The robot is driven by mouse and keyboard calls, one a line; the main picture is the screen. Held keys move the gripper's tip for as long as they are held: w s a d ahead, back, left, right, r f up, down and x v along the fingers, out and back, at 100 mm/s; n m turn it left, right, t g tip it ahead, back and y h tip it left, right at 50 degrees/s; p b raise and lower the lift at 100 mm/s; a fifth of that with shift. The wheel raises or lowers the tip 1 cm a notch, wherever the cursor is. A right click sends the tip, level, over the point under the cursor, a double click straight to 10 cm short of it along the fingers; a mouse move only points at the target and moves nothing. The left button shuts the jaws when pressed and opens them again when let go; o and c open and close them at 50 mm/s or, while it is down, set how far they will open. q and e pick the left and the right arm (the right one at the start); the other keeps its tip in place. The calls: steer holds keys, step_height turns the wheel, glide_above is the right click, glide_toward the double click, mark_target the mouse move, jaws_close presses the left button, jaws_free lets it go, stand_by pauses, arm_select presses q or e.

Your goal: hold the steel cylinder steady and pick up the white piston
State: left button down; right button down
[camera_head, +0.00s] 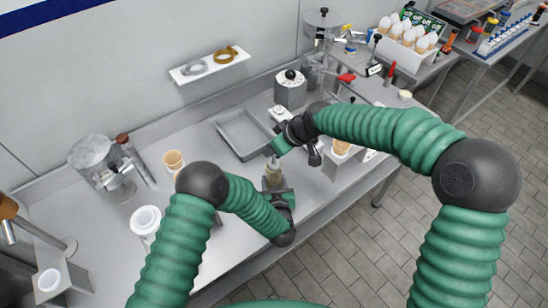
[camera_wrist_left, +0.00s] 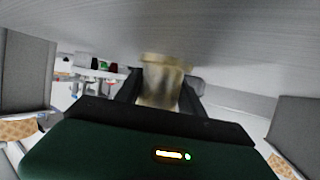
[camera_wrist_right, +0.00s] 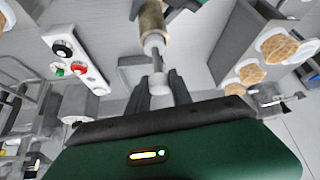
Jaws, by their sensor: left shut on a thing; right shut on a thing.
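The steel cylinder (camera_head: 273,174), tan-metallic in these pictures, stands near the front edge of the counter. My left gripper (camera_wrist_left: 161,88) is shut around it, one finger on each side. The white piston (camera_wrist_right: 158,84) has a pale knob and a grey rod that leads to a white ring at the cylinder's end. My right gripper (camera_wrist_right: 160,90) is shut on the knob, over the cylinder. The ring appears to be at the cylinder's mouth; I cannot tell how much of the piston is inside. In the head view my right gripper (camera_head: 275,154) partly covers the piston.
A grey tray (camera_head: 243,134) lies behind the cylinder. A stack of cones (camera_head: 174,161) and a white tub (camera_head: 146,219) stand to the left. A cone holder (camera_head: 341,152) stands close on the right.

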arm_select(q)
steer(key=c, duration=0.6)
jaws_free()
arm_select(e)
step_height(320, 180, up, 13)
steer(key=shift+r, duration=0.1)
arm_select(q)
steer(key=v, duration=1.1)
steer(key=shift+s+d+r, duration=0.1)
steer(key=shift+s, duration=0.3)
steer(key=shift+s, duration=0.1)
